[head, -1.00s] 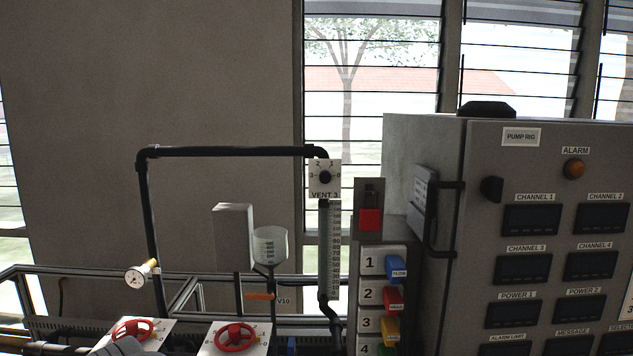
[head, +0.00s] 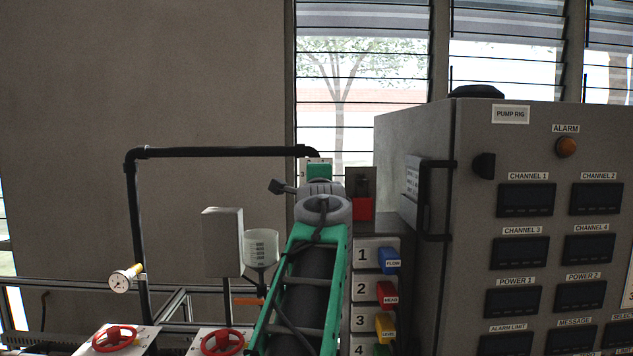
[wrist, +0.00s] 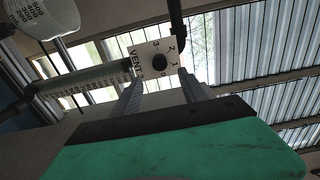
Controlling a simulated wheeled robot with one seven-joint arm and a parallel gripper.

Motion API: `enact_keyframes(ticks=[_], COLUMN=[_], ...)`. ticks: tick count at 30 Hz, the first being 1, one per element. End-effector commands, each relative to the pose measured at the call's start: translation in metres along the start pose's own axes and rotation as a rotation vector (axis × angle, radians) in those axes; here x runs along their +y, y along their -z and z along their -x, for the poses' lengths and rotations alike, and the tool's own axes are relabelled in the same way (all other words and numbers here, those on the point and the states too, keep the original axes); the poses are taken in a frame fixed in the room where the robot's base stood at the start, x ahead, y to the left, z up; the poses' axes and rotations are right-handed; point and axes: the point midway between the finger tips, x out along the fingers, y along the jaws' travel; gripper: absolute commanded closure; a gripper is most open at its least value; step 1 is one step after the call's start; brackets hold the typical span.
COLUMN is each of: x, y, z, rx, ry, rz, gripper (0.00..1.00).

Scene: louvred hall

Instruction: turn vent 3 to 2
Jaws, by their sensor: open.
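The vent 3 dial shows in the wrist view as a white plate with a round black knob (wrist: 159,62) and the marks 0, 1, 2 and 3 around it. Which mark the knob points to is too small to tell there. My gripper (wrist: 168,84) is open, its two grey fingers reaching toward the plate with the knob beyond and between their tips; I see no contact. In the head view my green and grey arm covers most of the vent 3 plate (head: 328,162); only its upper edge shows, and the knob and the fingers are hidden.
A black pipe (head: 225,152) runs to the plate from the left. A clear cup (head: 261,247) and a grey box (head: 222,240) stand left of my arm. A red block (head: 362,208) and the pump rig cabinet (head: 475,150) are close on the right.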

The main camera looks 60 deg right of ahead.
Motion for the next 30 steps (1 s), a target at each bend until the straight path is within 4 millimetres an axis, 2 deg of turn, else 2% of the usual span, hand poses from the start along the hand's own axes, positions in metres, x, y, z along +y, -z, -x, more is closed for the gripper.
enact_keyframes(ticks=[5,22,24,30], x=[-0.004,-0.006,-0.001,0.0], y=[0.001,0.0,0.0,0.0], z=[-0.013,-0.093,-0.092,-0.099], rx=[0.0,0.0,0.0,0.0], ry=[-0.001,-0.004,0.0,-0.002], rz=[-0.004,-0.001,-0.001,-0.001], gripper=[0.49,0.49,0.49,0.49])
